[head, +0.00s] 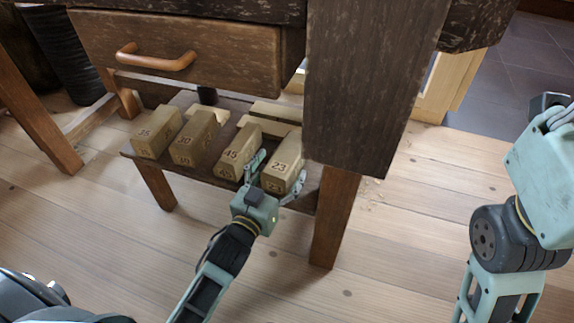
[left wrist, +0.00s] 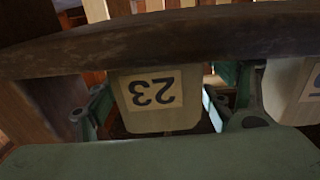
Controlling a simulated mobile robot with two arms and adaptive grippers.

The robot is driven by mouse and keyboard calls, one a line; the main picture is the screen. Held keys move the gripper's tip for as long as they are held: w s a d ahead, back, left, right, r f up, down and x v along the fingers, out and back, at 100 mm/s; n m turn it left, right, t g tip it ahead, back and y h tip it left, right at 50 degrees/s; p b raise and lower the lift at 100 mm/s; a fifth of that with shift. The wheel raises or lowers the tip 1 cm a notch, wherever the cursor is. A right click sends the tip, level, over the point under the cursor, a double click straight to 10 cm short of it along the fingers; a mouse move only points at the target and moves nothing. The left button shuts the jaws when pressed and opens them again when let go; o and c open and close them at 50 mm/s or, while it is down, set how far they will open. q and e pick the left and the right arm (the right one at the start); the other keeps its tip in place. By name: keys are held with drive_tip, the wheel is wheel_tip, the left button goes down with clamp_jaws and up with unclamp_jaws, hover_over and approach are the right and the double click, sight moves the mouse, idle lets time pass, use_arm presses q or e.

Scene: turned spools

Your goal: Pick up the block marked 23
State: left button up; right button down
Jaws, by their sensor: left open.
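The block marked 23 (head: 283,168) is a tan wooden block lying at the right end of a row on a low dark shelf. Its numbered end faces outward. My left gripper (head: 277,178) is open, with one finger on each side of the block's near end. In the left wrist view the block's 23 label (left wrist: 153,92) shows upside down between the fingers of my left gripper (left wrist: 158,105). I cannot tell whether the fingers touch it. My right arm shows at the right edge, but its fingertips are not visible.
Blocks marked 45 (head: 238,154), 30 (head: 194,139) and 35 (head: 156,133) lie to the left on the same shelf (head: 215,181). A drawer (head: 180,58) with a copper handle overhangs them.

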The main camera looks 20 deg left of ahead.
use_arm(q)
drive_tip(key=w, duration=0.1)
drive_tip(key=w+b, duration=0.1)
drive_tip(key=w, duration=0.2)
drive_tip(key=shift+w+d+b, duration=0.1)
drive_tip(key=shift+d+b, duration=0.15)
drive_tip(key=shift+b, duration=0.05)
drive_tip(key=shift+c, duration=0.5)
drive_tip(key=c, duration=1.1)
drive_tip(key=shift+c, duration=0.7)
drive_tip(key=shift+r, duration=0.1)
